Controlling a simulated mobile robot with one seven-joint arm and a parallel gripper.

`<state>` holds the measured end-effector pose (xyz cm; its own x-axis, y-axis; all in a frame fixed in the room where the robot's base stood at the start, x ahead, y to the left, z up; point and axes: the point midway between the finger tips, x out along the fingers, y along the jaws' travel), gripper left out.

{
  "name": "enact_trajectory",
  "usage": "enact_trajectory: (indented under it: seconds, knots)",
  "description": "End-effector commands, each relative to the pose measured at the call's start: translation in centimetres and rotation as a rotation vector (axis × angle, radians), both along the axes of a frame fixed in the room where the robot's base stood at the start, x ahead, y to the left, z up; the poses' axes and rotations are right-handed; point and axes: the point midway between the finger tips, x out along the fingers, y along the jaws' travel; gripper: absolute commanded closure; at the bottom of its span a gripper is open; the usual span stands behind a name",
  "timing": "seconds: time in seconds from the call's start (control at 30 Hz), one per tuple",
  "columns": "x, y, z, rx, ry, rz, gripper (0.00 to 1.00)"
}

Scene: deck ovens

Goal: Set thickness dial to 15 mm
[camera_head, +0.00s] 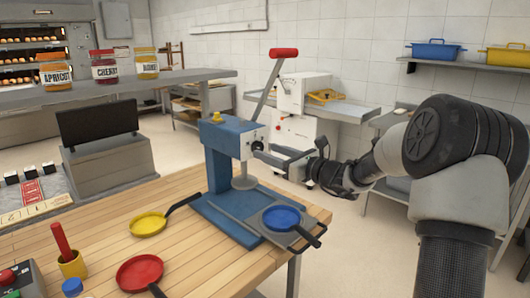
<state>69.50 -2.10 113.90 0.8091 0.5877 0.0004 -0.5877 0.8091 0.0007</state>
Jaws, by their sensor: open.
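The blue press (217,168) stands on the wooden table, with a long lever ending in a red grip (284,53). A small dark round dial (257,145) sits on the press head's right-hand face; its scale and setting are too small to read. My gripper (264,155) reaches in from the right, fingers open, with their tips right by the dial. I cannot tell whether they touch it or sit around it.
A blue pan (283,218) rests at the press's front. A yellow pan (148,224) and a red pan (139,272) lie on the table (205,262). A shelf with jars (105,65) is at the back left. The lever rises above my gripper.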

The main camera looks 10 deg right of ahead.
Motion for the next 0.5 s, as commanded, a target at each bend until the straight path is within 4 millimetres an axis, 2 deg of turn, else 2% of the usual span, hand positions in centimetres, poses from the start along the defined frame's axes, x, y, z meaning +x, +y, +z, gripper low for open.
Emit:
enact_trajectory:
  seconds: [0.2,0.5]
  knots:
    - [1.8,1.3,0.0,0.000,0.000,0.000,0.51]
    - [2.1,1.5,0.0,0.000,0.000,0.000,0.51]
